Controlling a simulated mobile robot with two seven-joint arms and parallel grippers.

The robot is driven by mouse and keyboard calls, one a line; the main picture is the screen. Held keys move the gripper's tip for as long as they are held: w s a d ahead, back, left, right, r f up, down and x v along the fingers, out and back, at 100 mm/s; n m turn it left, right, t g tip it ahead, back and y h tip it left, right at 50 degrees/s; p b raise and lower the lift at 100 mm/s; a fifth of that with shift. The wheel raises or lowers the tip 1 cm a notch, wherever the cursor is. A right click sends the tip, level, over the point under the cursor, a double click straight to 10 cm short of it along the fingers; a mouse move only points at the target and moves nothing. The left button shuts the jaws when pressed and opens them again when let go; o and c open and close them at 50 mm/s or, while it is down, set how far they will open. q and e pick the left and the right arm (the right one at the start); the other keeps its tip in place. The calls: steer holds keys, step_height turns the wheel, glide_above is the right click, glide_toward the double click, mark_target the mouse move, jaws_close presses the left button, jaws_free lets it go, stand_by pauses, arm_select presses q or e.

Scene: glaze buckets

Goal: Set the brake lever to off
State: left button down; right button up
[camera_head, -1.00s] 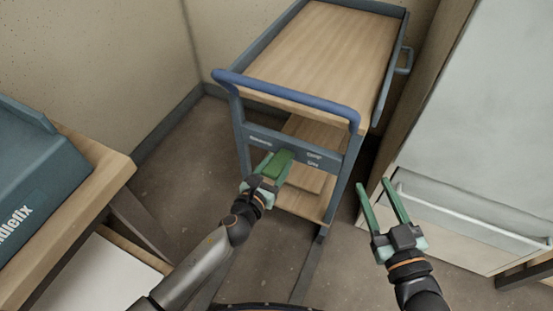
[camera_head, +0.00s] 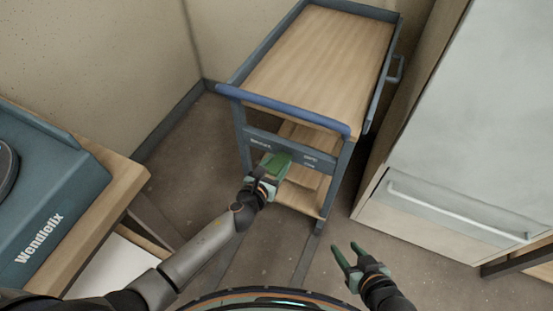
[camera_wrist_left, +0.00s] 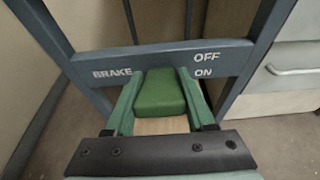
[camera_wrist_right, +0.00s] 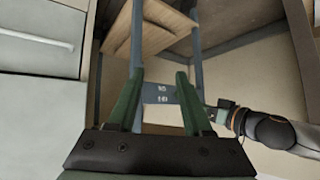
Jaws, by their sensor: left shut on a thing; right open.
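The brake lever is a green block (camera_wrist_left: 160,92) on the cart's blue-grey crossbar (camera_wrist_left: 225,55), between the word BRAKE and the words OFF and ON. In the left wrist view its top edge is about level with ON, below OFF. My left gripper (camera_head: 274,168) is shut on the lever, one finger on each side, and hides much of it in the head view. My right gripper (camera_head: 347,254) is open and empty, in the air right of and below the cart (camera_head: 320,50). It also shows in the right wrist view (camera_wrist_right: 158,85), facing the crossbar.
A blue handle (camera_head: 285,110) runs across the cart above the crossbar. A light cabinet (camera_head: 450,130) with a drawer stands on the right. A wooden bench (camera_head: 110,180) with a teal case (camera_head: 50,200) is on the left. The floor before the cart is bare.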

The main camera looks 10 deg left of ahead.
arm_select(q)
steer(key=shift+w+r+p, duration=0.1)
steer(key=shift+r+p, duration=0.3)
steer(key=shift+p, duration=0.8)
steer(key=p, duration=0.2)
steer(key=g+p, duration=0.1)
steer(key=p, duration=0.1)
steer(key=shift+w+r+g+y+p, duration=0.25)
steer(key=shift+r+g+y+p, duration=0.05)
steer(key=shift+r+p, duration=0.1)
steer(key=g+p, duration=0.1)
steer(key=p, duration=0.2)
steer(key=shift+w+r, duration=0.15)
steer(key=shift+w, duration=0.05)
steer(key=shift+d+p, duration=0.1)
steer(key=shift+p, duration=0.55)
steer(key=shift+w+g+p, duration=0.15)
steer(key=shift+g+p, duration=0.25)
arm_select(e)
steer(key=s+d+r, duration=0.1)
steer(key=d+r, duration=0.2)
steer(key=r, duration=0.6)
steer(key=shift+s+m+h, duration=0.2)
steer(key=shift+m+h, duration=0.2)
steer(key=shift+r, duration=0.1)
